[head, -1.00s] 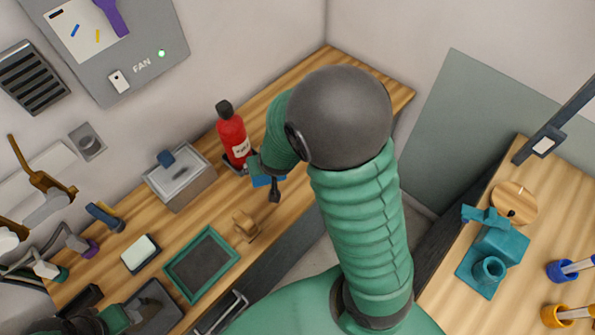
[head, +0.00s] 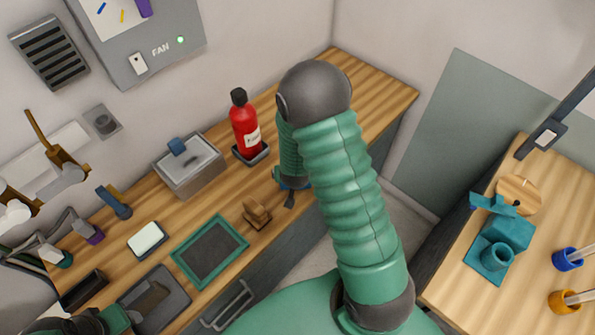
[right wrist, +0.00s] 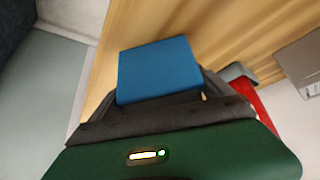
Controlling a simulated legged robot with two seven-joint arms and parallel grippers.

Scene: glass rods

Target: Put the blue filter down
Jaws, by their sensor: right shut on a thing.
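The blue filter (right wrist: 158,70) is a flat-faced blue block in the right wrist view, held at the dark fingers of my right gripper (right wrist: 155,108). In the head view my right gripper (head: 289,190) is over the front edge of the wooden bench, to the right of the red bottle. My arm hides most of the filter there, so I cannot tell its height above the bench. My left arm (head: 90,324) shows at the bottom left corner; its fingertips are not clear.
The red bottle (head: 244,126) stands in a dark holder. A grey lidded box (head: 189,168), a small wooden stand (head: 257,214) and a green-framed tray (head: 209,250) are on the bench (head: 372,92). The bench's far right end is clear.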

